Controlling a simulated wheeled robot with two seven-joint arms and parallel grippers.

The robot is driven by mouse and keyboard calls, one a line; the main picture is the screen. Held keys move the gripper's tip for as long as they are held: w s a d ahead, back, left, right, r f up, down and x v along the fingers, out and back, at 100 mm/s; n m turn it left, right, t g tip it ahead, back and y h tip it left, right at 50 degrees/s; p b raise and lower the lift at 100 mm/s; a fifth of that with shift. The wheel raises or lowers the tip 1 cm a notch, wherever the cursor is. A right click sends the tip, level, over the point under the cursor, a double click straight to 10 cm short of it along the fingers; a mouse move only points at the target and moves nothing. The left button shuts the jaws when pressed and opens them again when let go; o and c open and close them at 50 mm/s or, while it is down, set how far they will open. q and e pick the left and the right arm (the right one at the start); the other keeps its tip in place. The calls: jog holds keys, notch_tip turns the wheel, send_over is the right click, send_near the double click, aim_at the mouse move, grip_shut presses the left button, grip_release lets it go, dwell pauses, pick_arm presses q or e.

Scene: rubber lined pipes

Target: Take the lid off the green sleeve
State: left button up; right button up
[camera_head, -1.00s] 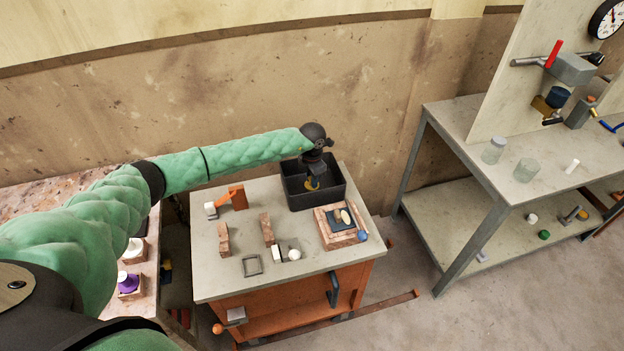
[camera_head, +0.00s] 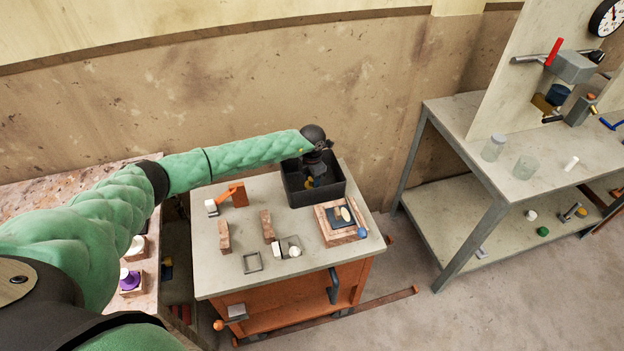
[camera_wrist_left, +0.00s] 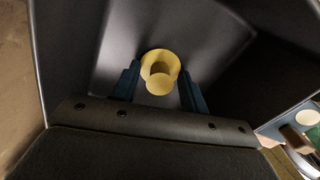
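My left gripper (camera_head: 311,181) reaches down into the black bin (camera_head: 326,199) on the workbench. In the left wrist view, its two dark blue fingers (camera_wrist_left: 158,92) stand apart on either side of a yellow, ring-shaped piece with a round yellow part (camera_wrist_left: 159,85) at its near side. Gaps show between the fingers and this piece. A small green round thing (camera_head: 543,232) lies on the lower shelf at the right; I cannot tell if it is the green sleeve or its lid. No sleeve with a lid is clearly recognizable. My right gripper is not in view.
The workbench top (camera_head: 213,266) also holds wooden blocks (camera_head: 224,237), an orange piece (camera_head: 238,194), a wooden tray (camera_head: 333,237) and a white ball (camera_head: 294,251). A grey table (camera_head: 471,121) with glass jars stands at right. The bin's walls surround my left gripper.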

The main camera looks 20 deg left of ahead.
pick_arm(q)
jog(key=shift+r, duration=0.1)
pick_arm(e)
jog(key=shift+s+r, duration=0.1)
pick_arm(q)
jog(key=shift+r+b, duration=0.4)
jog(key=shift+r, duration=0.3)
notch_tip(320, 180, up, 5)
jog(key=shift+f+b, duration=0.15)
jog(key=shift+b, duration=0.85)
jog(key=shift+r+b, duration=0.85)
jog(key=shift+r, duration=2.1)
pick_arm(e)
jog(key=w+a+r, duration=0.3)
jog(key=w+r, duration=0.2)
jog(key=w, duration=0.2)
